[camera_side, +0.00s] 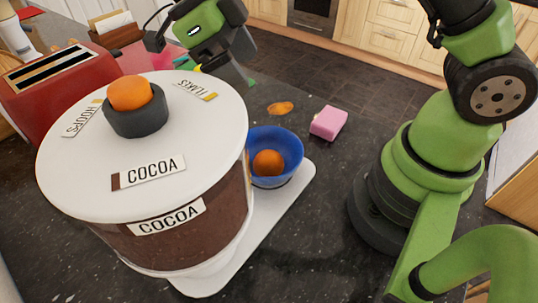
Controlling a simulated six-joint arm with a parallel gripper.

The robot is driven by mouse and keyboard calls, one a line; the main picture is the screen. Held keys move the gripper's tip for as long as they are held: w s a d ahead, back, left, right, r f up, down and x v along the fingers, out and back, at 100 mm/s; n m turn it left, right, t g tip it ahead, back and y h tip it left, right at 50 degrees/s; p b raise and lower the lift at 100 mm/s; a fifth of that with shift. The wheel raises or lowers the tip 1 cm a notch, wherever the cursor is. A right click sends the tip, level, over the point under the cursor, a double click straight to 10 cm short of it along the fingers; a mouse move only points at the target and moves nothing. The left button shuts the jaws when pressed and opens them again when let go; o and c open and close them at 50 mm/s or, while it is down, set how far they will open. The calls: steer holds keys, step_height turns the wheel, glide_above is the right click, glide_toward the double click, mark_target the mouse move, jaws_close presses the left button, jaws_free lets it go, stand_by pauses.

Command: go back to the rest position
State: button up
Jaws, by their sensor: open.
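My gripper (230,70) is at the top of the picture, behind the far edge of the cocoa tub's lid. It is open, and I see nothing held in it; its fingertips are partly hidden. The arm rises from the counter at the right, and its green end part shows above the gripper. The gripper is left of and beyond the blue bowl (287,140), which holds an orange (267,163).
A large cocoa tub (180,232) fills the left front; a dark cup (138,121) on its lid holds another orange (131,93). A white board (285,205) lies under the bowl. A pink sponge (328,122) and red toaster (60,95) stand nearby. The front counter is clear.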

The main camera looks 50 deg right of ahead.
steer(key=s+d+r+n+t+y, duration=0.2)
steer(key=s+r+n+t, duration=0.3)
steer(key=n, duration=0.7)
steer(key=s+d+r+n+t+y, duration=0.3)
steer(key=s+r+n+t, duration=0.3)
steer(key=s+n, duration=0.3)
steer(key=n+t, duration=0.1)
steer(key=n, duration=0.3)
